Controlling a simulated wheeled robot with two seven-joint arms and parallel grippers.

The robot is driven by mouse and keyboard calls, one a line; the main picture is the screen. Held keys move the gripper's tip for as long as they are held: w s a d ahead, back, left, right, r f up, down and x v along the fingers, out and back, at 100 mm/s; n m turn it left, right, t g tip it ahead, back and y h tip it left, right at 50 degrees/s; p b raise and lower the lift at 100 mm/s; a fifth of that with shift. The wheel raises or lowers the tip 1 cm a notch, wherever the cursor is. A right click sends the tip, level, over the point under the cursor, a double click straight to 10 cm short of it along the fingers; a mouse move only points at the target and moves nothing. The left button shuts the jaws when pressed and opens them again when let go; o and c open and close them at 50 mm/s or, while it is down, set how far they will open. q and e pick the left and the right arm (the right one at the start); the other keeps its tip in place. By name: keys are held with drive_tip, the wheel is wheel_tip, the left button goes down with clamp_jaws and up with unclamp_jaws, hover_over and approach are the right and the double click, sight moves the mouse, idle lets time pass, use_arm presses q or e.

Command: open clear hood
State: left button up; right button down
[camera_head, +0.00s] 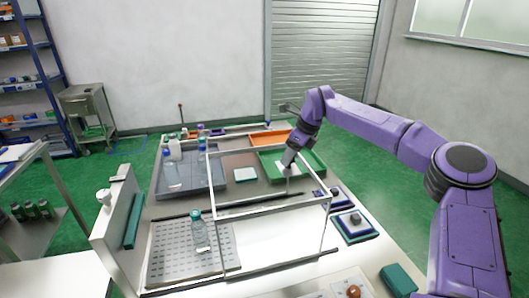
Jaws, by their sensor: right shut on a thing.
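The clear hood (268,207) is a see-through box with a pale metal frame, standing over the middle of the workbench. Its frame outlines show at the top, right side and front. My right arm reaches in from the right, and my right gripper (290,166) points down at the hood's far upper part. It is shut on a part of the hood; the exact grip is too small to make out. My left gripper is not in view.
A clear bottle (199,231) with a teal cap stands on a perforated plate (165,253). A grey tray (208,183) holds bottles at the back left. A green tray (310,163) and an orange tray (268,138) lie behind the hood. A button panel (350,228) is at the right.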

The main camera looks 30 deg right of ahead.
drive_tip(key=shift+s+d+p, duration=0.15)
drive_tip(key=shift+s+d, duration=0.05)
drive_tip(key=shift+d, duration=0.55)
drive_tip(key=shift+s+d+p, duration=0.2)
drive_tip(key=shift+s+d, duration=0.05)
drive_tip(key=shift+d, duration=0.5)
drive_tip(key=shift+s+d+p, duration=0.15)
drive_tip(key=shift+s+d, duration=0.05)
drive_tip(key=shift+d, duration=0.55)
drive_tip(key=c, duration=0.6)
unclamp_jaws()
drive_tip(key=shift+r, duration=0.1)
drive_tip(key=b+v, duration=0.2)
drive_tip(key=v, duration=0.8)
drive_tip(key=shift+s+r, duration=0.1)
drive_tip(key=shift+r, duration=0.05)
